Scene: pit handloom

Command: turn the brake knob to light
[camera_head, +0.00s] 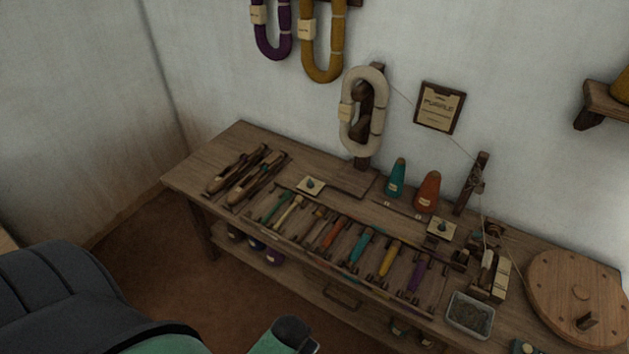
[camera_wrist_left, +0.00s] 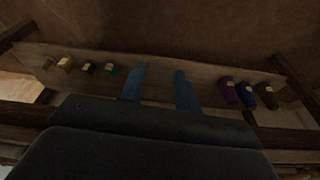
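Two cream plates, each with a small dark knob, lie on the bench: one left of centre (camera_head: 311,186) and one right of centre (camera_head: 440,228). I cannot tell which is the brake knob, and any setting marks are too small to read. Another small dark knob-like thing (camera_head: 525,346) shows at the bottom edge. My left gripper (camera_wrist_left: 160,88) is open and empty in the left wrist view, its two blue fingers apart, facing the lower shelf. In the head view my left arm is at the bottom, away from the plates. My right gripper is not in view.
The wooden bench (camera_head: 215,160) carries shuttles (camera_head: 245,175), a rack of coloured bobbins (camera_head: 345,240), two cones (camera_head: 427,191), a metal tray (camera_head: 470,315) and a wooden wheel (camera_head: 580,300). A white yarn skein (camera_head: 377,110) hangs behind. The lower shelf (camera_wrist_left: 210,75) holds several cones.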

